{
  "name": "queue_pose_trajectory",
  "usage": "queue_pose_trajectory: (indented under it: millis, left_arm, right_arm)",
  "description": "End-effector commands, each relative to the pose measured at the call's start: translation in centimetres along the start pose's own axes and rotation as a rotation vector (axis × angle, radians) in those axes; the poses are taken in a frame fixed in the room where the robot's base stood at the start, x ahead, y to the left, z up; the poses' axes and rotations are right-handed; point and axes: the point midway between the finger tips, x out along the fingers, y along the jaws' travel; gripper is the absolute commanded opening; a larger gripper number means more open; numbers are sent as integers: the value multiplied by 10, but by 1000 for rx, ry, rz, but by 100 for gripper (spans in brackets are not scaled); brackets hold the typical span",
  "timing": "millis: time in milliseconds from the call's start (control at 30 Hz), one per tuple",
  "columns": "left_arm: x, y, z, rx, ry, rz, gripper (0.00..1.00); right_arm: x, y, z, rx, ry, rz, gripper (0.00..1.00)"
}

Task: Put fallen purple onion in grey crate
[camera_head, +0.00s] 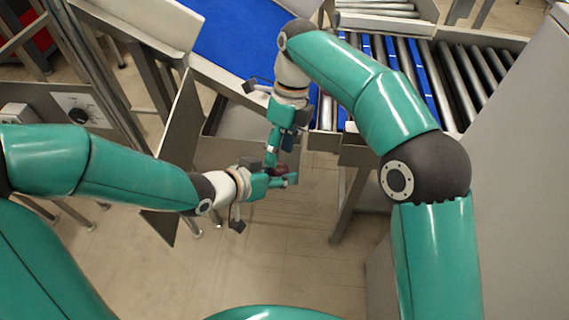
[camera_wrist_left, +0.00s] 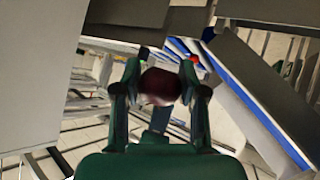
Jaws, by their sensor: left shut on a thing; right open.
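A dark purple onion (camera_head: 279,170) is held between the fingers of my left gripper (camera_head: 287,174) in the head view, above the floor near the middle of the picture. In the left wrist view the onion (camera_wrist_left: 160,86) sits between both fingers and its dark red-purple side shows. My right gripper (camera_head: 281,148) is open and points down from above, with its fingertips very close to the onion and the left fingers. I cannot tell whether it touches the onion. I cannot make out a grey crate for certain in either view.
A blue conveyor belt (camera_head: 245,38) with grey side walls runs at the top. A roller conveyor (camera_head: 469,75) stands at upper right, and a large grey panel (camera_head: 520,190) fills the right side. Open floor (camera_head: 270,245) lies below the grippers.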

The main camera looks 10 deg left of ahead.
Motion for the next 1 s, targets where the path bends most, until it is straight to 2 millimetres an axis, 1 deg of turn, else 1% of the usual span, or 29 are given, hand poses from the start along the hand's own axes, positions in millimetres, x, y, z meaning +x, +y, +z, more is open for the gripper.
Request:
queue_pose_trajectory:
  millis: [33, 100, 200, 300, 433, 667, 700, 767, 900, 933, 967, 1000]
  left_arm:
    - [0, 0, 0, 0, 0, 0, 8]
    - [0, 0, 0, 0, 0, 0, 8]
    - [0, 0, 0, 0, 0, 0, 8]
    - [0, 0, 0, 0, 0, 0, 8]
    - [0, 0, 0, 0, 0, 0, 8]
    - [0, 0, 0, 0, 0, 0, 8]
    - [0, 0, 0, 0, 0, 0, 8]
    - [0, 0, 0, 0, 0, 0, 8]
    - [0, 0, 0, 0, 1, 0, 8]
    - [0, 0, 0, 0, 1, 0, 8]
    - [0, 0, 0, 0, 1, 0, 8]
    - [0, 0, 0, 0, 1, 0, 8]
  right_arm:
    - [10, 0, -1, 0, 4, 2, 56]
    - [21, 0, -1, 0, 4, 3, 56]
    - [32, 0, -1, 0, 3, 2, 56]
    - [40, 0, 0, 0, 2, 1, 56]
    - [45, 0, 0, 0, 2, 1, 56]
    - [45, 0, 0, 0, 2, 1, 56]
    - [45, 0, 0, 0, 2, 1, 53]
    - [45, 0, 0, 0, 2, 1, 43]
    - [45, 0, 0, -1, 2, 2, 20]
    - [45, 0, 0, -1, 2, 2, 52]
    - [45, 0, 0, -1, 2, 2, 56]
    - [45, 0, 0, -1, 2, 2, 56]
